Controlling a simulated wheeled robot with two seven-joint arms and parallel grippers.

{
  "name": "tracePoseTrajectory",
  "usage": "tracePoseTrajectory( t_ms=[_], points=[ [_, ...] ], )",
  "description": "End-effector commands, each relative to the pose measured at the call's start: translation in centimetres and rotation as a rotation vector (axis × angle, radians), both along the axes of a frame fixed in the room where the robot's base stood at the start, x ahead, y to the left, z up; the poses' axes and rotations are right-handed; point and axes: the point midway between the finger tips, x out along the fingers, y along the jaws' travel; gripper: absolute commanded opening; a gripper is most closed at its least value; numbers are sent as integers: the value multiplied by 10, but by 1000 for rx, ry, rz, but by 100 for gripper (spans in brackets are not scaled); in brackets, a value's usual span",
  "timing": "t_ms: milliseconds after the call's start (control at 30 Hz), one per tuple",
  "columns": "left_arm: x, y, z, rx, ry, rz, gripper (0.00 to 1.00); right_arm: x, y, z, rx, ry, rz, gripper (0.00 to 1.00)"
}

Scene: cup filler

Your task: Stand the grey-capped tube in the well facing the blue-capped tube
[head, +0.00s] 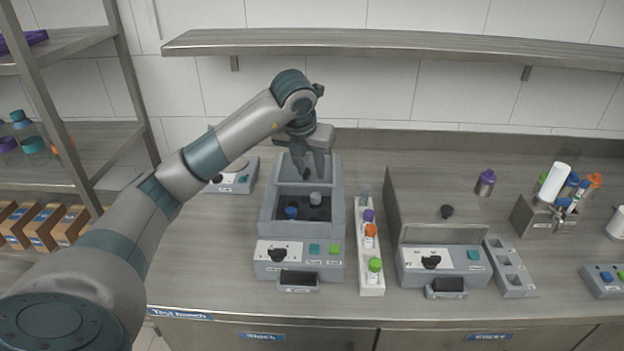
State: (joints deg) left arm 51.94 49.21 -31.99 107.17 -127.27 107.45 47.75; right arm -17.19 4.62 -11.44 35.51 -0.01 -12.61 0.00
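The grey-capped tube (315,198) stands in the dark interior of the open grey machine (268,215), its cap showing toward the right. The blue-capped tube (291,212) is in the same interior, to the left and nearer the front. Their lower parts are hidden, and I cannot make out the individual wells. My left gripper (309,172) points down above the back of this machine, over and behind the grey cap. Its fingers are apart with nothing visible between them, and it looks clear of the cap. My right gripper is out of view.
A white rack (371,283) with purple-, orange- and green-capped tubes stands right of the machine. A second machine (440,257) with a raised lid and a grey rack (512,272) stand further right. A shelf (400,40) spans the wall above. Bench between them is narrow.

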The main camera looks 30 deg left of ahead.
Motion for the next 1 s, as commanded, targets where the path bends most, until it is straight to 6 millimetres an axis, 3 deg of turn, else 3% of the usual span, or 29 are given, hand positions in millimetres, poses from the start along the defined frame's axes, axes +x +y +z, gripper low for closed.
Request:
tracePoseTrajectory(
  t_ms=[200, 1000],
  points=[
    [-3, -1, 8, 0, 0, -1, 30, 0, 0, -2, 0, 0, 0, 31],
    [-3, -1, 7, 0, 0, -1, 30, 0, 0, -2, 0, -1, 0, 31]
  ],
)
